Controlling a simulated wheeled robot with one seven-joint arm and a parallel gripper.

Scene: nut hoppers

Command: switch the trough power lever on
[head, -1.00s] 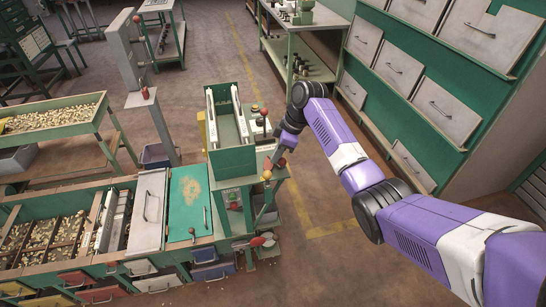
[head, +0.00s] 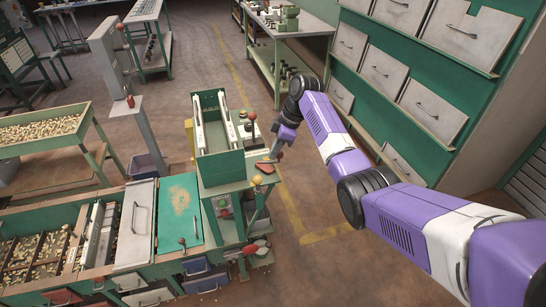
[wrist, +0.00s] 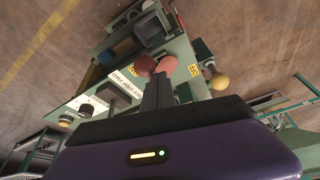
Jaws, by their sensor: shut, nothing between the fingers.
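The green trough (head: 220,165) with pale side rails stands on a green stand. A control panel to its right carries a lever with a red ball knob (head: 252,115). A yellow ball knob (head: 257,180) is at the stand's front right. My gripper (head: 271,159) is shut and empty, pointing down at the stand's right edge. In the wrist view, my fingers (wrist: 156,92) point at a dark red knob (wrist: 145,65) and a lighter red knob (wrist: 167,63). I cannot tell whether they touch. The yellow knob (wrist: 219,81) is to the right. Which lever is trough power is unclear.
A low hopper bench with a green lid (head: 180,205) is at the lower left. A grey post (head: 118,65) stands behind it. Green shelving with grey bins (head: 383,70) lines the right. The floor between the stand and the shelving is open.

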